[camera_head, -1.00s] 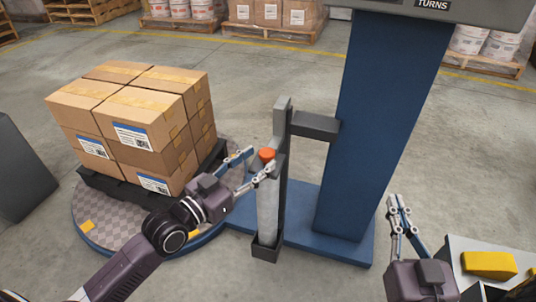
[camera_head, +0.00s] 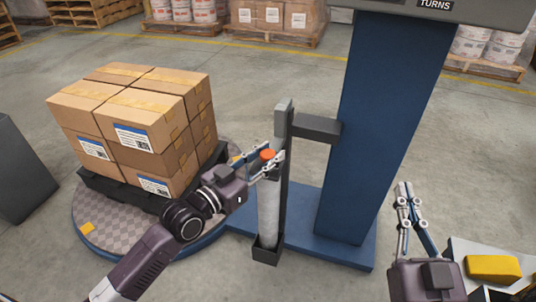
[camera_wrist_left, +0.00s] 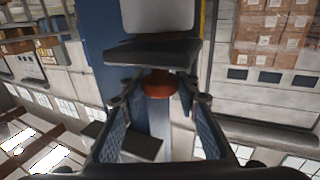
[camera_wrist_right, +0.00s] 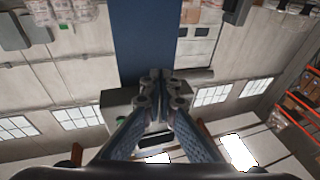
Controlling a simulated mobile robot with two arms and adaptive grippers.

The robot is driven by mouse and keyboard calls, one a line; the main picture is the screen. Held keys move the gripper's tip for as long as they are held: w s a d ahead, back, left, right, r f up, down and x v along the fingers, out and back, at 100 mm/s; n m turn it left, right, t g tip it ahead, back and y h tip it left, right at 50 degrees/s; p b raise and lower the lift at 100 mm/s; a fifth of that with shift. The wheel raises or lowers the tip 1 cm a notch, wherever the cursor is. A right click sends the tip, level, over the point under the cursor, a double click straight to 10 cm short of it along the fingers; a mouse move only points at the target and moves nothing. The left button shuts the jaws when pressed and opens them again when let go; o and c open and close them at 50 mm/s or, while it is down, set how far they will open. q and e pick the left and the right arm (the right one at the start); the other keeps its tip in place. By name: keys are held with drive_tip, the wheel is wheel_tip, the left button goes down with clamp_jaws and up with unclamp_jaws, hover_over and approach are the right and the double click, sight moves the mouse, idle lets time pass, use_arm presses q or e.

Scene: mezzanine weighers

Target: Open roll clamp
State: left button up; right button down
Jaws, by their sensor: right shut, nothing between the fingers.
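An orange knob (camera_head: 267,154), which I take to be the roll clamp, sits on top of a pale upright film roll (camera_head: 268,215) in a dark carriage on the mast. My left gripper (camera_head: 267,157) is open, with its fingers on either side of the knob. The left wrist view shows the orange knob (camera_wrist_left: 158,84) between the parted fingers (camera_wrist_left: 160,102), under a grey carriage arm. I cannot tell whether a finger touches it. My right gripper (camera_head: 404,190) is shut and empty, apart from everything, right of the blue column; its closed tips show in the right wrist view (camera_wrist_right: 160,88).
The blue column (camera_head: 385,120) stands close behind the carriage. Stacked cartons (camera_head: 135,125) sit on a black pallet on the round turntable (camera_head: 105,222) at left. A yellow object (camera_head: 493,268) lies on a pale surface at lower right. Open floor lies behind.

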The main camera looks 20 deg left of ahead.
use_arm(q)
clamp_jaws()
